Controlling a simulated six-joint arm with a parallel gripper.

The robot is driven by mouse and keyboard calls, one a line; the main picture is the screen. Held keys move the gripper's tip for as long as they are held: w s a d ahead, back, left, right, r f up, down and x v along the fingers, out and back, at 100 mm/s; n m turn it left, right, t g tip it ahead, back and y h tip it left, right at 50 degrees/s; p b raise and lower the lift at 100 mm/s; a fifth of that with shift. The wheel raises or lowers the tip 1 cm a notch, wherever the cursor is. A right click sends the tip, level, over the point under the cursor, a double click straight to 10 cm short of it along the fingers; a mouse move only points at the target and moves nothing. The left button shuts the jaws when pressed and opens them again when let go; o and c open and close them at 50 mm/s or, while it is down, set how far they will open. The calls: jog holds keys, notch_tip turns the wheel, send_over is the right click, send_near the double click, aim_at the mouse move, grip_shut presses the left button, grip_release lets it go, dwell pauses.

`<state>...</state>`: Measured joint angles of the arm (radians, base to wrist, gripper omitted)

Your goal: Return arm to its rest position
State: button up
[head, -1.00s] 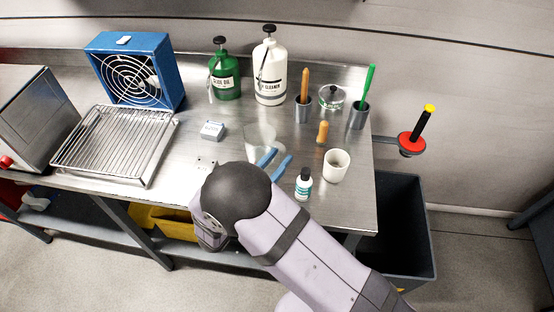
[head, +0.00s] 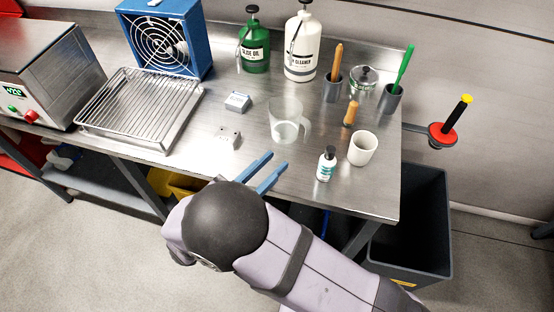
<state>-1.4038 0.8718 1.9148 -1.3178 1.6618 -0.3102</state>
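My gripper (head: 264,173) shows two blue fingers, parallel and apart, with nothing visible between them. It is over the front edge of the steel bench (head: 300,190), below the clear measuring jug in the picture. Its base is hidden behind my dark round arm joint. My arm runs from the lower right up to that joint, in front of the bench.
A wire rack tray (head: 140,107) lies left. A dark bin (head: 425,225) stands right of the bench.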

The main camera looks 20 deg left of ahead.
dwell(0.4)
jog(key=shift+w+d+r+g+p, duration=0.2)
jog(key=shift+r+g+p, duration=0.1)
jog(key=shift+r+p, duration=0.1)
jog(key=w+d+r+m+g+y+p, duration=0.3)
jog(key=w+d+r+g+y+p, duration=0.15)
jog(key=r+g+p, duration=0.4)
jog(key=d+m, duration=0.1)
jog(key=d, duration=0.2)
jog(key=d+m+h, duration=0.1)
jog(key=d, duration=0.1)
jog(key=d+m+g, duration=0.1)
jog(key=d, duration=0.2)
jog(key=shift+w+d+f+m+h, duration=0.2)
jog(key=shift+d+m+h, duration=0.05)
jog(key=shift+d+m, duration=0.05)
jog(key=s+d+f+m+g+y+b, duration=0.2)
jog(key=s+d+f+m, duration=0.3)
jog(key=m, duration=0.7)
jog(key=s+d+f+m+g+y+b, duration=0.2)
jog(key=s+d+f+m+g+b, duration=0.2)
jog(key=d+m, duration=0.5)
jog(key=s+f+m, duration=0.2)
jog(key=s+m, duration=0.1)
jog(key=shift+s+y, duration=0.25)
jog(key=shift+y, duration=0.05)
